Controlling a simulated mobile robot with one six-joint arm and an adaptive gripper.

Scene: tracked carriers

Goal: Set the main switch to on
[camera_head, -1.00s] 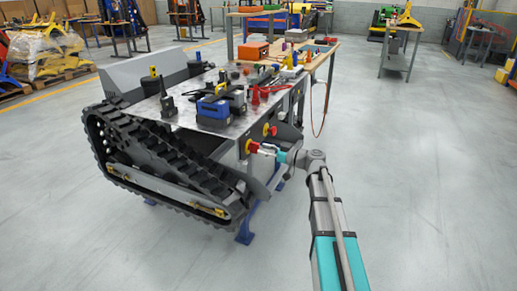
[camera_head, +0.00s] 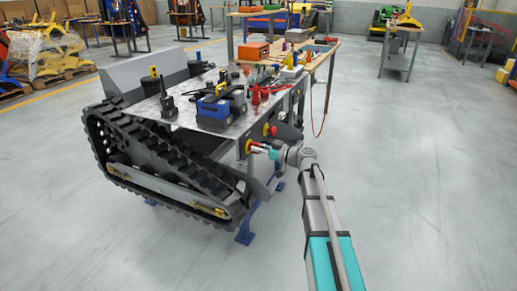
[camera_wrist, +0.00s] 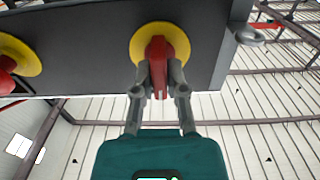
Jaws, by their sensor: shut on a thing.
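A red switch handle on a yellow round plate (camera_wrist: 140,40) is on the dark side panel of the tracked carrier (camera_head: 150,160). In the wrist view my gripper (camera_wrist: 160,82) is shut on the red handle (camera_wrist: 157,52), one finger on each side. The handle points along the picture's up-down direction there. In the head view my gripper (camera_head: 259,149) reaches the nearer yellow plate (camera_head: 249,147) from the right, and the fingers partly hide the handle. I cannot read any on or off marking.
A second red knob on a yellow plate (camera_wrist: 22,55) is beside it on the same panel. The carrier's deck holds a blue-black box (camera_head: 215,110) and a radio (camera_head: 167,104). A workbench (camera_head: 320,60) stands behind; the floor at right is clear.

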